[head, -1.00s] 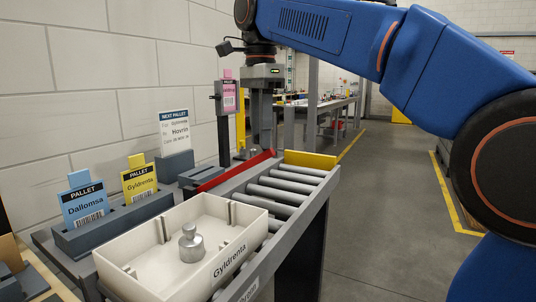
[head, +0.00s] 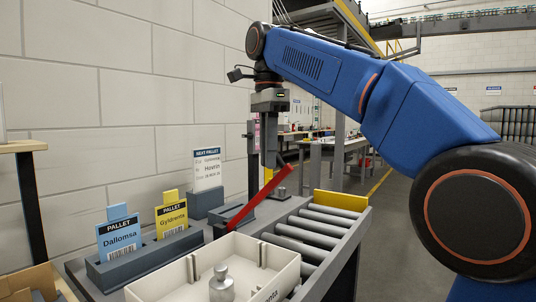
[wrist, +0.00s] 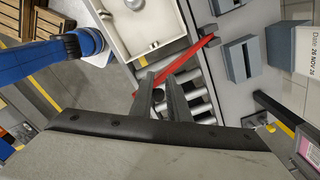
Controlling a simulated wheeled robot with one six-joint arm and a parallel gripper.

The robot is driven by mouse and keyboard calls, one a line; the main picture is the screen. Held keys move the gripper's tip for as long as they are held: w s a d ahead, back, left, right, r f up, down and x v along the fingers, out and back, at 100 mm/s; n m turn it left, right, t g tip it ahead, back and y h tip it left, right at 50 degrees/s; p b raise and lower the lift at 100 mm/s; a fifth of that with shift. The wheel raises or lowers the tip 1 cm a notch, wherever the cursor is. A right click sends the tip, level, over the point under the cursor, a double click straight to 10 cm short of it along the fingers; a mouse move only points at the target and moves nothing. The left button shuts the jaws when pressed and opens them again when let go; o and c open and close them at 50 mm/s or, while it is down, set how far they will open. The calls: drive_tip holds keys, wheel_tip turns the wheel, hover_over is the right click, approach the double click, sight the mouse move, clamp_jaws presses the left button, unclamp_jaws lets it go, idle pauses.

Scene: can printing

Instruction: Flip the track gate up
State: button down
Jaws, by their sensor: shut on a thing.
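The track gate is a red bar (head: 262,204) hinged beside the roller track (head: 312,232). In the head view it slants up to the right, its free end raised well above the rollers. My gripper (head: 271,172) points down at the bar's upper part and is shut on it; the bar hides part of the fingertips. In the wrist view the red bar (wrist: 190,54) runs diagonally past the fingertips of my gripper (wrist: 161,76). The gate's grey hinge block (head: 233,215) stands at the left edge of the track.
A cream tray (head: 188,276) with a metal weight (head: 221,284) sits at the near end of the track. A yellow end stop (head: 341,200) closes the far end. Blue (head: 119,240) and yellow (head: 172,217) pallet cards stand in a holder at left, near a white sign (head: 207,168).

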drive_tip(key=c, duration=2)
unclamp_jaws()
drive_tip(key=shift+w+d+f, duration=0.15)
drive_tip(key=shift+w+d, duration=0.1)
drive_tip(key=shift+w, duration=0.2)
drive_tip(key=shift+c, duration=0.2)
drive_tip(key=o, duration=0.3)
drive_tip(key=shift+w+d+f, duration=0.1)
drive_tip(key=shift+w+d, duration=0.05)
drive_tip(key=shift+w, duration=0.05)
drive_tip(key=shift+s+d, duration=0.1)
drive_tip(key=shift+r, duration=0.2)
